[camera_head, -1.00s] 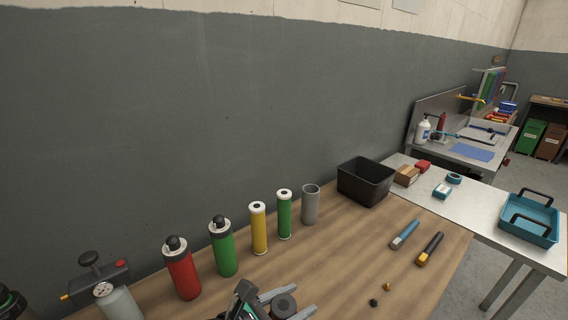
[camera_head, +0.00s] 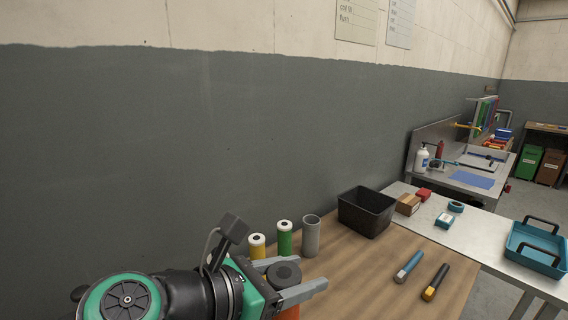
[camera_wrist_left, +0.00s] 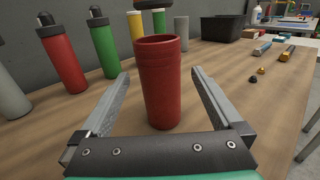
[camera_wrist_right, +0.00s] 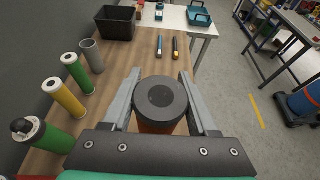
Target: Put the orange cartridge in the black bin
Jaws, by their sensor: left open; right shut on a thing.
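The orange cartridge (camera_head: 290,313) has a dark grey cap and is held upright between the fingers of my right gripper (camera_head: 311,274), above the table. In the right wrist view its cap (camera_wrist_right: 160,97) hides most of the orange body (camera_wrist_right: 160,128). The black bin (camera_head: 366,212) stands open on the far right part of the wooden table, ahead and to the right of the cartridge; it also shows in the right wrist view (camera_wrist_right: 116,24). My left gripper (camera_wrist_left: 160,73) is open, with its fingers either side of a red open-topped cylinder (camera_wrist_left: 160,85).
Yellow (camera_head: 257,246) and green (camera_head: 284,238) cartridges and a grey tube (camera_head: 311,236) stand in a row left of the bin. A blue marker-like stick (camera_head: 408,267) and a dark one (camera_head: 435,282) lie in front of it. Red (camera_wrist_left: 60,52) and green (camera_wrist_left: 104,46) bottles stand further left.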

